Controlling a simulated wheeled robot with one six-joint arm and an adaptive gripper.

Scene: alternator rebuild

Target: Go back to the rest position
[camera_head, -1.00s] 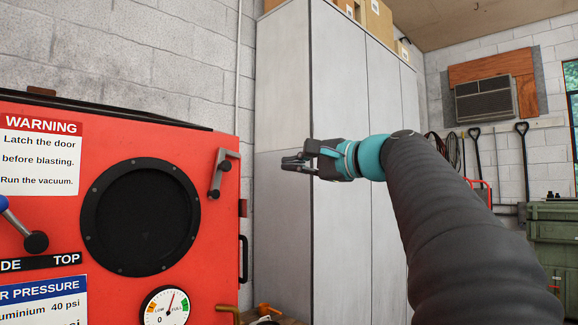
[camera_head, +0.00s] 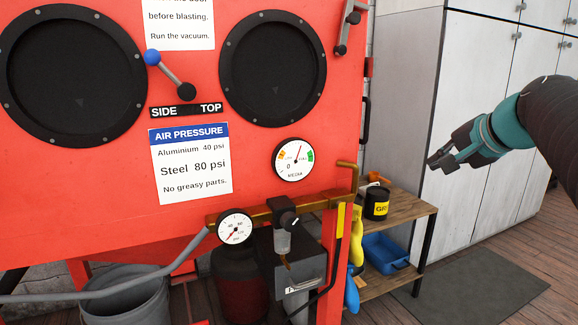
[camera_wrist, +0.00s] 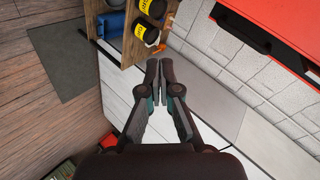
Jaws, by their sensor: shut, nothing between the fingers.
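My gripper (camera_head: 440,160) is at the right of the head view, in front of the tall white cabinet (camera_head: 405,120), with its fingers pointing left. In the wrist view my gripper (camera_wrist: 158,62) has its two fingertips together with nothing between them. It touches nothing that I can see. My dark arm runs off the right edge of the head view.
A red blasting cabinet (camera_head: 200,105) fills the left, with a pressure gauge (camera_head: 235,228) and a media gauge (camera_head: 295,160). A wooden shelf (camera_head: 413,211) holds a black jar (camera_head: 376,203) and a blue bin (camera_head: 385,254). A grey mat (camera_head: 480,285) lies on the floor.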

